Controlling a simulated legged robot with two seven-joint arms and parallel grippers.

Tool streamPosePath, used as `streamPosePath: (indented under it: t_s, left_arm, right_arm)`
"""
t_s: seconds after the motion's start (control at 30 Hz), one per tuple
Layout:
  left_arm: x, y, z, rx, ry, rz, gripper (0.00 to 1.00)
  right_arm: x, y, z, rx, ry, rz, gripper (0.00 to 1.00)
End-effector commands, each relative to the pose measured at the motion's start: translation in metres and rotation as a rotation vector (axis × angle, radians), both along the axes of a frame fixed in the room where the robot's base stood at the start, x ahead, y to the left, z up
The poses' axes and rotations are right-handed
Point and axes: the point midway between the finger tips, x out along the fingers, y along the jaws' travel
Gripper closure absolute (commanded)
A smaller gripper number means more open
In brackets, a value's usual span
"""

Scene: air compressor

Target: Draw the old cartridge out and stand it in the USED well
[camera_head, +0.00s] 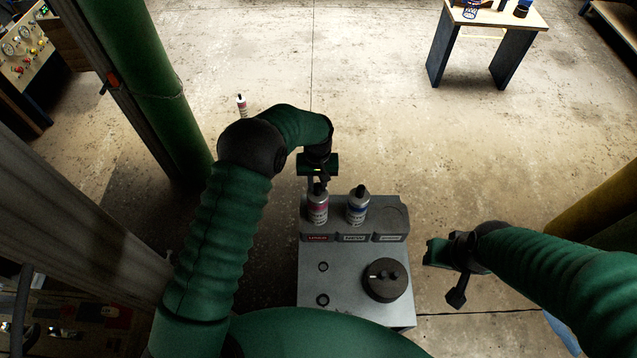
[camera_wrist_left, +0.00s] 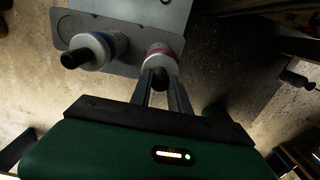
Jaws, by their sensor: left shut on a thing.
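A cartridge with a red-pink label (camera_head: 318,210) stands upright at the well marked USED on the grey rack (camera_head: 395,219). It also shows in the left wrist view (camera_wrist_left: 160,55). My left gripper (camera_head: 319,184) is above it, with its fingers (camera_wrist_left: 162,90) shut on its black top knob. The cartridge's base is hidden by the rack front, so I cannot tell how deep it sits. A blue-labelled cartridge (camera_head: 357,207) stands beside it, at the well marked NEW, and also shows in the left wrist view (camera_wrist_left: 97,48). My right gripper (camera_head: 440,254) is right of the rack, its fingers unclear.
The grey housing (camera_head: 342,278) in front of the rack carries a round black cap (camera_head: 383,280) and small round fittings. The rack's right position looks empty. Another small bottle (camera_head: 241,105) stands farther back left, near a green column (camera_head: 152,80). A workbench (camera_head: 490,25) stands far back.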

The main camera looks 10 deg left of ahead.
Motion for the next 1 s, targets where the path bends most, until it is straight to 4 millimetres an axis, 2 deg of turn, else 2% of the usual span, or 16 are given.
streamPosePath:
  t_s: [0.37, 0.4, 0.6, 0.87, 1.0]
  left_arm:
    - [0.0006, -0.0005, -0.0071, -0.001, -0.002, 0.000, 1.00]
    - [0.0006, -0.0005, -0.0072, -0.001, -0.002, 0.000, 0.77]
    - [0.0004, -0.0004, -0.0070, -0.001, -0.001, 0.000, 0.53]
    - [-0.0003, -0.0002, -0.0084, 0.001, 0.002, 0.000, 0.53]
    - [0.0007, -0.0004, 0.0014, 0.000, 0.000, 0.000, 0.53]
  right_arm:
    - [0.0000, 0.0000, -0.0061, 0.000, 0.000, 0.000, 0.64]
    - [0.0000, 0.0000, -0.0060, 0.000, 0.000, 0.000, 0.64]
    - [-0.0001, 0.0000, -0.0055, 0.000, 0.000, 0.000, 0.64]
    - [-0.0001, 0.0000, -0.0059, 0.000, 0.000, 0.000, 0.64]
    - [0.0000, 0.0000, -0.0110, 0.000, 0.000, 0.000, 0.64]
